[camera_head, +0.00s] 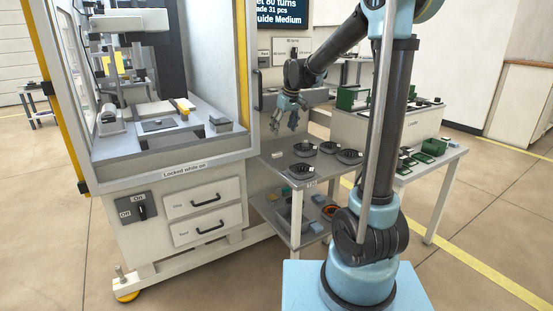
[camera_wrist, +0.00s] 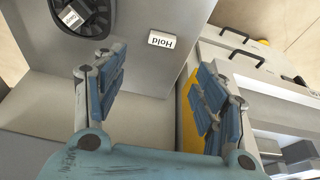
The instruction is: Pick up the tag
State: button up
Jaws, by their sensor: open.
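A small white tag reading "Hold" (camera_wrist: 161,39) lies on the grey table top in the wrist view, upside down to the camera. In the head view a small white piece (camera_head: 277,155) on the table's left part seems to be the same tag. A second white label (camera_wrist: 71,17) lies in a black round dish; its word is hard to read. My gripper (camera_wrist: 158,72) is open and empty, its blue-padded fingers wide apart, with the "Hold" tag beyond the tips and between them. In the head view my gripper (camera_head: 290,110) hangs above the table, apart from it.
Several black round dishes (camera_head: 349,157) stand on the grey table (camera_head: 322,167). A machine cabinet (camera_head: 190,205) with drawers stands close to the table's left. A side table (camera_head: 436,158) with green holders is at the right. A lower shelf holds small parts.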

aim_at(278, 154)
jog(key=x, duration=1.3)
jog(key=shift+s+a+f, duration=0.15)
jog(key=shift+a+f, duration=0.05)
jog(key=shift+a, duration=0.05)
jog(key=shift+c, duration=0.6)
jog(key=c, duration=0.7)
